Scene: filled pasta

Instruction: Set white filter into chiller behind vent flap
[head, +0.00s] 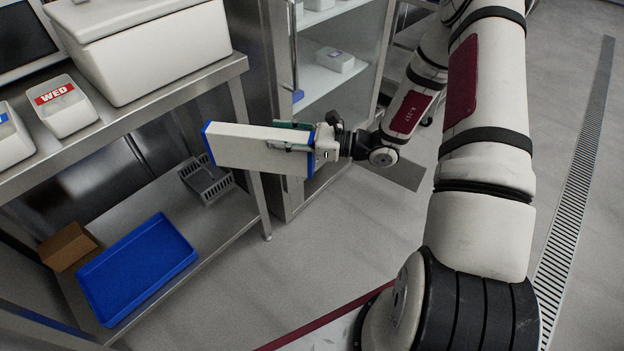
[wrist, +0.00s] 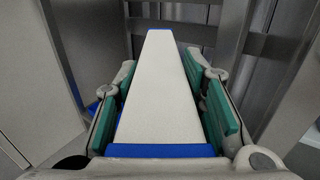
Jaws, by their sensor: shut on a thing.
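The white filter (head: 255,148) is a long white block with blue end caps. My gripper (head: 291,138) is shut on it near its right end, and the filter points left in the head view. In the wrist view the filter (wrist: 158,95) runs away from the camera between the green finger pads of my gripper (wrist: 165,110). A tall steel cabinet with a glass front (head: 345,95), which appears to be the chiller, stands behind my gripper. I cannot make out the vent flap in either view.
A steel table (head: 130,112) at left carries a white cooler box (head: 150,60) and a bin marked WED (head: 66,106). Its lower shelf holds a blue tray (head: 137,268), a cardboard box (head: 68,246) and a grey basket (head: 207,180). The floor below my gripper is clear.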

